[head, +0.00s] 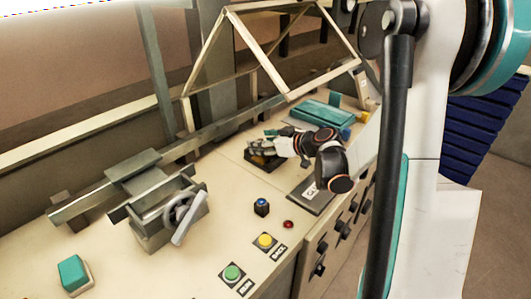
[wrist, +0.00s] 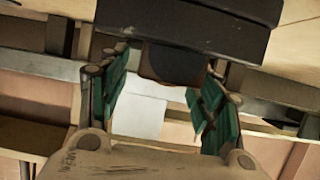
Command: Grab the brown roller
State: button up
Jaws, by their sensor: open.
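A small dark brown object (head: 262,161), which looks like the roller, sits on the cream console top near the middle of the head view. My gripper (head: 262,143) is right over it and hides part of it. In the wrist view my gripper (wrist: 163,88) is open, its green-padded fingers apart. A dark block with a rounded black part (wrist: 190,18) fills the top of that view, by the fingertips. I cannot tell for sure that it is the roller, or whether the fingers touch it.
A dark clipboard-like plate (head: 312,196) lies in front of my gripper. A teal box (head: 322,115) stands behind. A metal vise-like device (head: 160,210) is to the left. Green (head: 232,272) and yellow (head: 265,241) buttons are at the front. A metal frame (head: 262,55) rises behind.

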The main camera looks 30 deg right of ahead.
jog(key=shift+w+a+f, duration=0.1)
jog(key=shift+w+f, duration=0.05)
jog(key=shift+w, duration=0.15)
jog(key=c, duration=1.3)
